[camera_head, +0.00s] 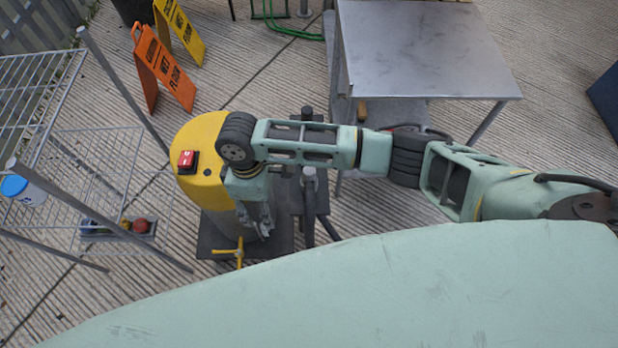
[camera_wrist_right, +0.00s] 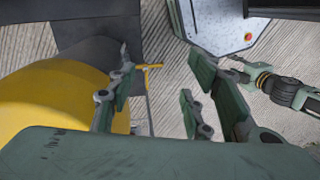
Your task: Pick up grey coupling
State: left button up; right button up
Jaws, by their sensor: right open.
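A yellow-topped machine (camera_head: 196,140) with a grey lower body stands on a dark base plate. A yellow T-shaped handle (camera_head: 238,253) sticks out low at its front. In the right wrist view the yellow housing (camera_wrist_right: 50,95) fills the left side, with a dark grey rounded part (camera_wrist_right: 92,58) beside it and the yellow handle (camera_wrist_right: 150,66) between the fingers. I cannot pick out the grey coupling with certainty. My right gripper (camera_head: 256,222) points down beside the machine. Its fingers (camera_wrist_right: 160,85) are apart, with nothing between them that I can see held.
A red switch box (camera_head: 187,160) sits on the yellow top. A wire shelf rack (camera_head: 85,150) stands at left with a tray of small items. A metal table (camera_head: 425,50) stands at the back. Orange (camera_head: 160,70) and yellow (camera_head: 180,30) floor signs stand behind.

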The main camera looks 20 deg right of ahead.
aim_at(305, 169)
jog(key=w+d+r+h, duration=0.1)
jog(key=w+d, duration=0.1)
jog(key=d, duration=0.1)
jog(key=w+d+r+h, duration=0.2)
jog(key=d, duration=0.2)
jog(key=w+d+r+h, duration=0.1)
jog(key=w+d+r, duration=0.1)
jog(key=w+d, duration=0.1)
jog(key=shift+d, duration=0.65)
jog(key=x, duration=0.2)
jog(key=p+x, duration=0.1)
jog(key=x, duration=0.4)
jog(key=shift+d+p, duration=0.25)
jog(key=shift+p, duration=0.1)
jog(key=c, duration=1)
